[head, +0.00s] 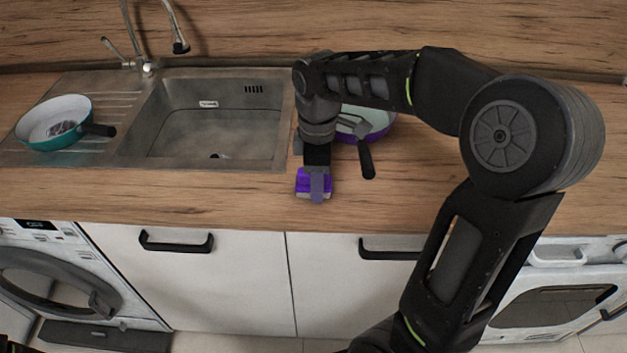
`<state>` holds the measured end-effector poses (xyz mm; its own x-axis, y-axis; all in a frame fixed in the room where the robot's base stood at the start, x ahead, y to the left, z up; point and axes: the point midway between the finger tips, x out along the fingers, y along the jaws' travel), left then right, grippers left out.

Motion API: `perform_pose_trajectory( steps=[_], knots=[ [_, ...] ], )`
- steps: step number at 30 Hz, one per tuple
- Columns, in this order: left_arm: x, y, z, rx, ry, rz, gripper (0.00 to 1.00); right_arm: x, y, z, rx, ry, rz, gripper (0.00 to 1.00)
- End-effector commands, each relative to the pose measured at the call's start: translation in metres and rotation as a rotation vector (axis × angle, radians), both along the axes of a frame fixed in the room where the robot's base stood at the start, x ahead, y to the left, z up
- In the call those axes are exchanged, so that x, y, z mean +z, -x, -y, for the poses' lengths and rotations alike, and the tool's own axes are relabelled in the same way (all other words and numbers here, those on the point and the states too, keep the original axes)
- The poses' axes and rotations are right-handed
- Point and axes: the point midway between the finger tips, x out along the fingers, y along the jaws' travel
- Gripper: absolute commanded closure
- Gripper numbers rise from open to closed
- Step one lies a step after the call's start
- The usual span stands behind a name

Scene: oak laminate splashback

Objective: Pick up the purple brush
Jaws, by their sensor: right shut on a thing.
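The purple brush (302,183) is on or just above the wooden counter near its front edge, right of the sink. I cannot tell whether it touches the counter. My right gripper (317,187) reaches down over the brush from behind and is shut on it. The fingers hide part of the brush.
A purple pan (378,122) with a dark handle stands behind my right arm, partly hidden by it. A teal pan (55,122) sits on the drainboard left of the metal sink (215,120). The front counter strip (180,190) is clear.

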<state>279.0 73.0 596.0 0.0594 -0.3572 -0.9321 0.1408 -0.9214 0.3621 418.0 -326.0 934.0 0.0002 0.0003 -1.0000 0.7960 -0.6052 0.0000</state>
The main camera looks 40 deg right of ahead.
Motion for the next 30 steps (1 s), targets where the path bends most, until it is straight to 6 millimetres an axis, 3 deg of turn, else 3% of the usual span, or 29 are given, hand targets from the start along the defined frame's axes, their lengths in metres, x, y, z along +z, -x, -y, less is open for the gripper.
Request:
perform_pose_trajectory(
  steps=[12,23,30],
  knots=[
    [0.0,0.0,0.0,0.0,0.0,0.0,0.64,0.0,0.0,0.0,0.0,0.0,0.0,0.99],
    [0.0,0.0,0.0,0.0,0.0,0.0,0.64,0.009,-0.001,0.0,0.0,0.0,0.003,0.99],
    [0.0,0.0,0.0,0.0,0.0,0.0,0.64,0.05,-0.001,0.0,-0.001,-0.001,0.004,0.99]
  ],
)
